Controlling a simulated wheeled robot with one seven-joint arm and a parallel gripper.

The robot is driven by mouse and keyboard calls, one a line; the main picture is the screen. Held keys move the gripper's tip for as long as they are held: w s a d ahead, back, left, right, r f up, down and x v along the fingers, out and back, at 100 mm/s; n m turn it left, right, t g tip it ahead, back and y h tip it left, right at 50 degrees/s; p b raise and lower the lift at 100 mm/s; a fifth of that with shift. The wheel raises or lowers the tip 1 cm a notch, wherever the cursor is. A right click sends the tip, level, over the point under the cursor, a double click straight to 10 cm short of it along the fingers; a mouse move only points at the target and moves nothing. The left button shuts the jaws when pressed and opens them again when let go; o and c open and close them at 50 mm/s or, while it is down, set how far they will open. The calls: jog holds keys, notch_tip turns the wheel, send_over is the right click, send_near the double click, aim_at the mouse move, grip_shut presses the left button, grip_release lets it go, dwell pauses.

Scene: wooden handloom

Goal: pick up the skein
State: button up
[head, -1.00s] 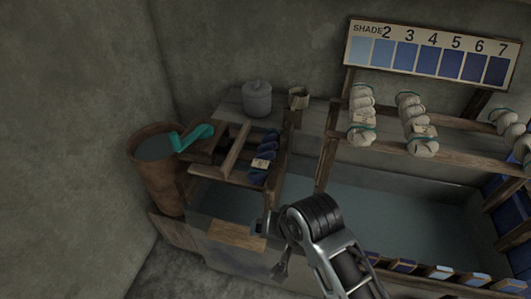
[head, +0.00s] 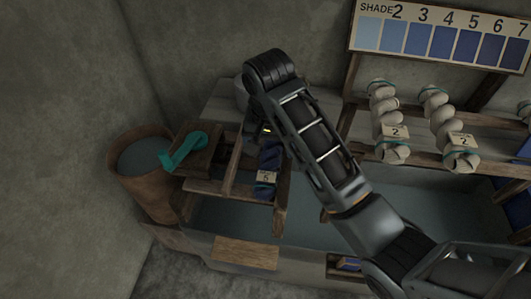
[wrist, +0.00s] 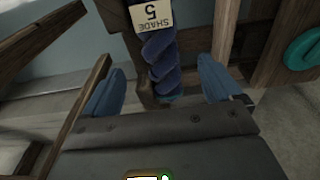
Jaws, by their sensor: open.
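The dark blue twisted skein (head: 266,192) lies on the wooden rack at the left end of the vat, with a tag marked 5. In the wrist view the skein (wrist: 160,52) hangs down the middle, and its tag (wrist: 152,15) reads "SHADE 5" upside down. My gripper (wrist: 160,86) is open, with one blue fingertip on each side of the skein's lower end in that view. The fingertips look apart from it. In the head view my gripper (head: 256,130) is at the skein's far end, partly hidden by my arm.
The vat (head: 318,237) is below the rack.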

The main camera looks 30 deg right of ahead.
aim_at(270, 157)
jog(key=shift+w+d+f, duration=0.2)
jog(key=shift+w+f, duration=0.05)
jog(key=shift+f, duration=0.9)
jog(key=shift+w+d+f, duration=0.15)
jog(key=shift+w+f, duration=0.05)
jog(key=shift+f, duration=0.95)
jog(key=shift+w+d+f, duration=0.2)
jog(key=shift+w+f, duration=0.05)
jog(key=shift+f, duration=0.9)
